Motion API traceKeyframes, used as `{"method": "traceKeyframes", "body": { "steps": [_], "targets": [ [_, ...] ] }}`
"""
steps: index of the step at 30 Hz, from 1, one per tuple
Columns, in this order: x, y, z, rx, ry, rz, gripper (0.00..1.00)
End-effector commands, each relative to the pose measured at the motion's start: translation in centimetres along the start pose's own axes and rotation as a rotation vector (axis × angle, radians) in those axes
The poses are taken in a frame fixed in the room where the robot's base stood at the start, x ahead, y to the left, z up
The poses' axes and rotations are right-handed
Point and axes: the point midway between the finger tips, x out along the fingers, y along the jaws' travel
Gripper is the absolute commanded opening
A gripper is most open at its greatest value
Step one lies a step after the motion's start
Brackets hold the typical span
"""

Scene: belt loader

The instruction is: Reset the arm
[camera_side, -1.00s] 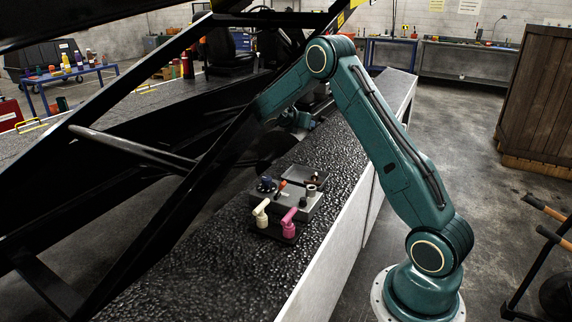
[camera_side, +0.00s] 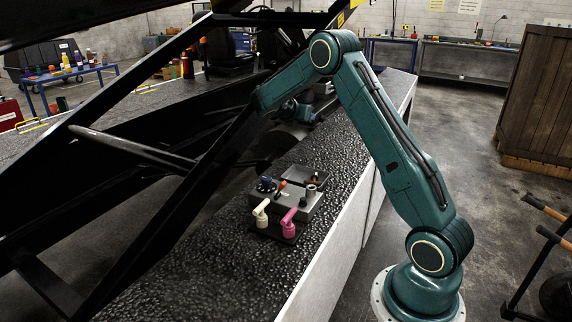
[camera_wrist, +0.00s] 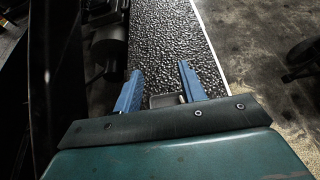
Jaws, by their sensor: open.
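My gripper (camera_wrist: 160,88) shows in the wrist view as two blue fingers spread apart. It is open, and I see nothing held between the fingers. Below and between them lies the dark pebbled surface (camera_wrist: 165,40), with a small grey edge of something at the palm.
A grey control box (camera_side: 300,203) with a cream handle (camera_side: 260,213) and a pink handle (camera_side: 290,222) sits on the pebbled ledge (camera_side: 215,275). Black diagonal bars (camera_side: 190,205) stand close to my arm. A wooden crate (camera_side: 540,95) is at the right.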

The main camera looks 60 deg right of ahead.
Motion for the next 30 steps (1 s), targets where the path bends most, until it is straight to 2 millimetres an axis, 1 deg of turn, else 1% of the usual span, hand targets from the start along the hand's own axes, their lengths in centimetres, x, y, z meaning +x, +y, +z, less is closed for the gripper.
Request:
{"method": "traceKeyframes", "body": {
  "steps": [5, 8, 11, 14, 20, 26, 30],
  "targets": [
    [-0.3, 0.0, 0.1, 0.017, 0.006, 0.006, 0.41],
    [-1.1, 0.0, 0.2, 0.057, 0.022, 0.019, 0.41],
    [-2.5, 0.1, 0.5, 0.127, 0.051, 0.042, 0.41],
    [-4.4, 0.0, 0.8, 0.226, 0.096, 0.071, 0.41],
    [-9.3, -0.5, 0.9, 0.466, 0.227, 0.125, 0.41],
    [-14.5, -1.8, 0.7, 0.697, 0.377, 0.151, 0.41],
    [-18.0, -3.1, 0.2, 0.846, 0.487, 0.148, 0.41]
  ]
}}
